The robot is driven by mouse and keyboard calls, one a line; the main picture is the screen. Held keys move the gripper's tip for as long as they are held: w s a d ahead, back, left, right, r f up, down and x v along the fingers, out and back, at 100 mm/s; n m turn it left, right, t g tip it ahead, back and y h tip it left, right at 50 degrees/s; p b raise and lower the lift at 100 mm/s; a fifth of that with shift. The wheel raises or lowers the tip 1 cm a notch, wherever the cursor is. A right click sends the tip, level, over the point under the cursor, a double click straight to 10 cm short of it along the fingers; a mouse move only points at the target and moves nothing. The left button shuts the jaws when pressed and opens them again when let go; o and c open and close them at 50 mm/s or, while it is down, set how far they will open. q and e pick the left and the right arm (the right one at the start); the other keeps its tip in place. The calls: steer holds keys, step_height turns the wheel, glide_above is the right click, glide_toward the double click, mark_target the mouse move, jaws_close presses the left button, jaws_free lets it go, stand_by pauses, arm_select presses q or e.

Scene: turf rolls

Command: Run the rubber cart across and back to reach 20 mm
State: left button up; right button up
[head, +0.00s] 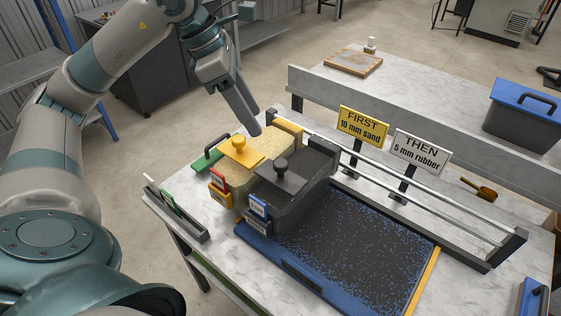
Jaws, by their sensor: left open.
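The rubber cart (318,172) is a dark grey box with a grey knobbed lid plate and a small blue-and-white tag. It stands at the left end of the rails, over the left part of the blue-edged panel (395,262), whose dark surface has blue specks. A sand-filled cart (258,143) with a yellow handle stands left of it, close beside it. My left gripper (250,128) points down just behind the sand cart, apart from the rubber cart's knob. It is open and nothing shows held; the gap between its fingers is hard to see. My right gripper is not in view.
Two rails (440,197) run along the panel's back side. A yellow sign (363,126) reads "FIRST 10 mm sand" and a white sign (417,151) "THEN 5 mm rubber". A scoop (480,188) lies behind the rails. A blue-lidded bin (522,115) stands back right.

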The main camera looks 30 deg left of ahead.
mark_target(280, 162)
arm_select(q)
steer(key=p+x, duration=0.3)
steer(key=x, duration=1.2)
steer(key=shift+w+d+f, duration=0.1)
steer(key=shift+f, duration=0.3)
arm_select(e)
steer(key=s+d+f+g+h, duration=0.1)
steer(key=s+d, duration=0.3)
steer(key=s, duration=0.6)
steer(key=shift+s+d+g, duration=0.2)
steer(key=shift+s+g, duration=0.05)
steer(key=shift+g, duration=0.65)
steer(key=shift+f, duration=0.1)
arm_select(q)
steer(key=c, duration=1)
jaws_close()
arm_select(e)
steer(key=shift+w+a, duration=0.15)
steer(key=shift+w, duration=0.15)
